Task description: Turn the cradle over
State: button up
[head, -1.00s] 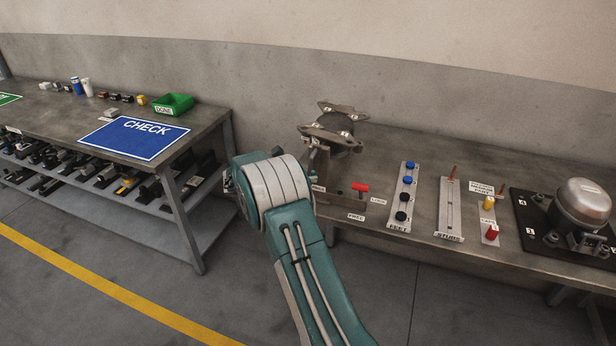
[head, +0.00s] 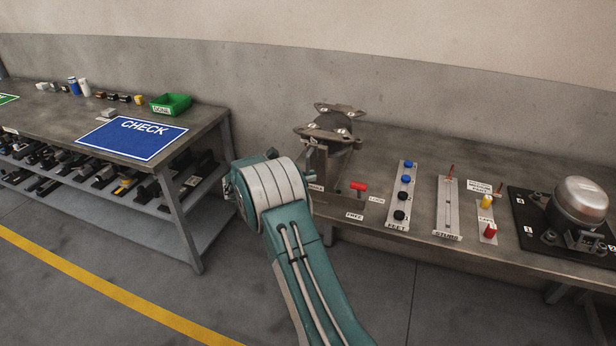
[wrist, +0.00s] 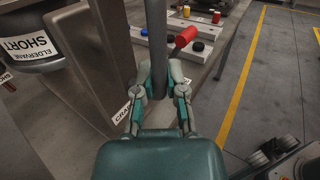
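The cradle (head: 323,133) stands on its stand at the left end of the right bench, with a dark compressor (head: 334,122) between its plates. In the head view my gripper is hidden behind my arm. The red lever (head: 359,186) is on the bench near the LOCK and FREE labels; its setting is hard to tell.
Right of the cradle are a FEET strip (head: 402,195), a STUDS strip (head: 449,208), yellow and red caps and a compressor on a black board (head: 525,227). A left bench holds a blue CHECK mat (head: 132,137) and green bin (head: 171,104). Floor lies between.

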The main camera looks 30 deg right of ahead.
jog(key=shift+o, duration=0.8)
jog(key=shift+w+a+f, duration=0.1)
jog(key=shift+w+f, duration=0.05)
jog(key=shift+f, duration=0.05)
jog(key=shift+r, duration=0.1)
jog(key=shift+a, duration=0.1)
jog(key=v, duration=1.2)
